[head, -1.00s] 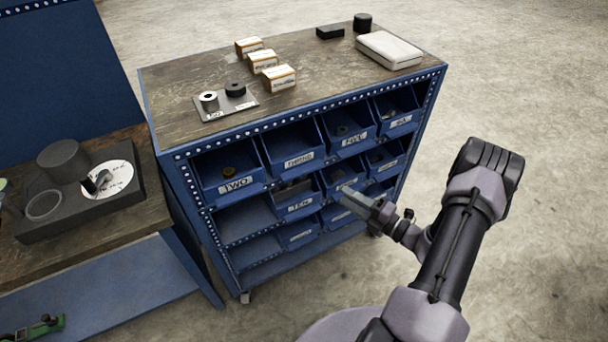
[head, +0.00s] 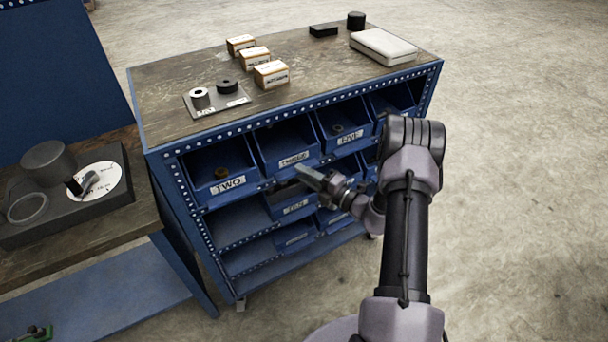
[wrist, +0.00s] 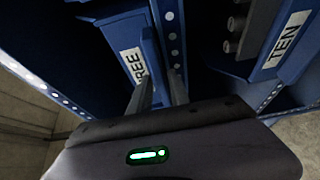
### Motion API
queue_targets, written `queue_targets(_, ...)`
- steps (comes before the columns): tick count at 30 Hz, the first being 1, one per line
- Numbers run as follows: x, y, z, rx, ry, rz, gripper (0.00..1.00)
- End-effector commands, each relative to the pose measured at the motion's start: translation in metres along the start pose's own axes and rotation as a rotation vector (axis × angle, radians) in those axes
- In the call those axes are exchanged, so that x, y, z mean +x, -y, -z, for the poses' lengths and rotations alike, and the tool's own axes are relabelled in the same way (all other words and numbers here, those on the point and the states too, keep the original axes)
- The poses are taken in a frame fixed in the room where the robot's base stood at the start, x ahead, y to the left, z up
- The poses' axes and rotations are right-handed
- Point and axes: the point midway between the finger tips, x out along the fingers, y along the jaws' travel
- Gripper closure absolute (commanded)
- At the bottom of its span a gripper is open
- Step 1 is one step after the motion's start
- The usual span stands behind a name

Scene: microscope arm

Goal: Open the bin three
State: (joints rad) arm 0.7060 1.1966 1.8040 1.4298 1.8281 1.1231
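Bin three (head: 277,162) is a blue bin in the top row of the blue rack, labelled THREE, between bins TWO and FIVE. It sits in its slot. In the wrist view its front (wrist: 118,48) and label, partly reading "REE", lie just beyond my fingers. My gripper (head: 303,172) is in front of the rack, with its tips just below and close to the label.
Bin TWO (head: 222,183) is left, bin FIVE (head: 345,137) right, and bin TEN (head: 293,207) below. Empty shelf space (head: 238,217) lies below bin TWO. Boxes (head: 270,74) and a pale case (head: 383,46) stand on the rack top. A workbench (head: 60,243) is at the left.

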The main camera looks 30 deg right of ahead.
Motion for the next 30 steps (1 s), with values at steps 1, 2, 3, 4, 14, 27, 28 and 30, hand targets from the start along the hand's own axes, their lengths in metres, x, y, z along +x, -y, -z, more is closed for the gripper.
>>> queue_targets(1,-0.0001,0.0000,0.0000,0.000,0.000,0.000,0.89)
queue_targets(2,-0.0001,0.0001,0.0000,0.000,0.000,0.000,0.95)
queue_targets(3,-0.0002,0.0001,0.0000,0.000,0.000,0.000,1.00)
queue_targets(4,-0.0002,0.0001,0.0000,0.000,0.000,0.000,1.00)
queue_targets(14,-0.0003,0.0001,0.0001,0.000,0.000,0.000,1.00)
queue_targets(27,-0.0004,0.0002,0.0002,0.000,-0.001,0.000,1.00)
queue_targets(28,-0.0004,0.0002,0.0002,0.000,-0.001,0.000,1.00)
queue_targets(30,-0.0004,0.0002,0.0002,0.000,-0.001,0.000,1.00)
